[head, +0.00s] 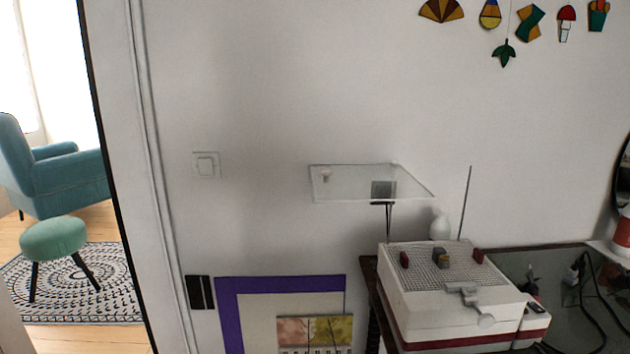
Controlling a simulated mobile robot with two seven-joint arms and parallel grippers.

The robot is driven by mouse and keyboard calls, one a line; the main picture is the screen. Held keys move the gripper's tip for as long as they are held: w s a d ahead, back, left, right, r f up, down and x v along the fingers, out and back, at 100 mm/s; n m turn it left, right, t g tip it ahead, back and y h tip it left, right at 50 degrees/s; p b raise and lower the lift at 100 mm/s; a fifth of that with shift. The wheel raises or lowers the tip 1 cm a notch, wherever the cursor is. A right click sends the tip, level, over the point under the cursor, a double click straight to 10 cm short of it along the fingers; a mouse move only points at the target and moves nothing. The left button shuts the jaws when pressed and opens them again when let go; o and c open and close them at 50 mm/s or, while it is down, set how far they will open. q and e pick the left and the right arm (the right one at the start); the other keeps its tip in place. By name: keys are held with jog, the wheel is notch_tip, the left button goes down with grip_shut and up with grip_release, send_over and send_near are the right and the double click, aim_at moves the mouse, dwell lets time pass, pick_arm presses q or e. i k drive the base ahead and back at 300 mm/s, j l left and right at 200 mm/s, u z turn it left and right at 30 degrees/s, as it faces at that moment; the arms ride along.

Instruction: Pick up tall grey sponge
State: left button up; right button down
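A small dark grey block (440,253) stands on the perforated top of a white box, with a small orange-brown piece touching or close in front of it. A grey square shape (383,190) shows at the clear wall shelf; I cannot tell whether it rests on the shelf or is seen through it. Which of these is the tall grey sponge is not clear at this size. Neither of my grippers is in view.
The white box (455,303) stands on a dark glass-topped table (555,268), with two dark red blocks (404,259) (478,257) on it. A clear shelf (345,186) juts from the wall. Black cables lie at right. A purple frame (230,310) leans below.

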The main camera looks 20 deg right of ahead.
aim_at(437, 251)
jog(key=z, duration=1.25)
